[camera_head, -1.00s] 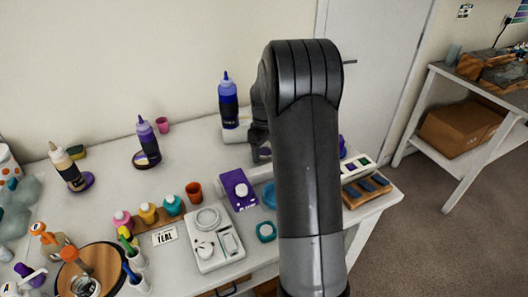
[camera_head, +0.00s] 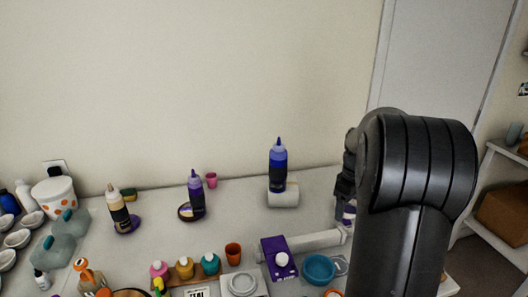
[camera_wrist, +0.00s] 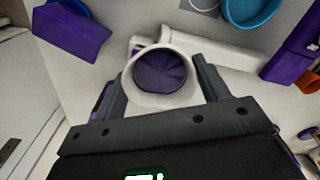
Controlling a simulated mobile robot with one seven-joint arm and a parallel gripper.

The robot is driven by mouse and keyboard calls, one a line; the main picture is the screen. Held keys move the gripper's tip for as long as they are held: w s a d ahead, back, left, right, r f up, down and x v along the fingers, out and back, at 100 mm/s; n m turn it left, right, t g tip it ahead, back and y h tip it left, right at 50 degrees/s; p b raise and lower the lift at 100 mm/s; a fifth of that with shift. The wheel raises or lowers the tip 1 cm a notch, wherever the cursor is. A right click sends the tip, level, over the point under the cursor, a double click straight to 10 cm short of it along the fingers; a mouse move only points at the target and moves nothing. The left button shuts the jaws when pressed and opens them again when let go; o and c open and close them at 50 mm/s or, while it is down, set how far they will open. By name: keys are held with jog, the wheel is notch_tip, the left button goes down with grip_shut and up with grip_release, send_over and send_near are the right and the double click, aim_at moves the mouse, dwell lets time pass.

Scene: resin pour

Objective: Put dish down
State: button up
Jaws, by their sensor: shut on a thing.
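My gripper (camera_wrist: 163,76) is shut on a small white dish (camera_wrist: 131,92) with a dark purple filling, one finger on either side of its rim. In the head view my gripper (camera_head: 346,200) points down over the right part of the table, and the dish (camera_head: 349,212) shows only partly below the fingers, next to my arm. A white tube (camera_head: 315,241) lies close by to the left. I cannot tell whether the dish touches the table.
A blue bowl (camera_head: 318,268) and a purple carton (camera_head: 278,258) stand in front, left of my arm. A blue bottle (camera_head: 278,170) stands at the back by a white roll (camera_head: 284,196). My arm hides the table's right end.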

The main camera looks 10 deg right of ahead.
aim_at(260, 235)
jog(key=w+a+f+m, duration=0.1)
jog(key=w+a, duration=0.1)
jog(key=a, duration=0.2)
jog(key=w+a+f+m, duration=0.2)
jog(key=a, duration=0.2)
jog(key=w+a+f+m, duration=0.1)
jog(key=w+a, duration=0.2)
jog(key=a, duration=0.2)
jog(key=shift+f+m, duration=0.3)
jog(key=shift+f, duration=0.05)
jog(key=w+a+f+m, duration=0.1)
jog(key=a, duration=0.3)
jog(key=w+a+f+m, duration=0.1)
jog(key=a, duration=0.2)
jog(key=a+f+m, duration=0.1)
jog(key=a+m, duration=0.1)
jog(key=a, duration=0.2)
jog(key=shift+w+a+f, duration=0.3)
jog(key=shift+w+f, duration=0.05)
jog(key=shift+w, duration=0.05)
jog(key=s+r+n, duration=0.4)
jog(key=r+n, duration=0.3)
jog(key=shift+n, duration=0.3)
jog(key=f, duration=0.9)
jog(key=shift+s+a+f, duration=0.2)
jog(key=shift+f, duration=0.1)
jog(key=o, duration=1)
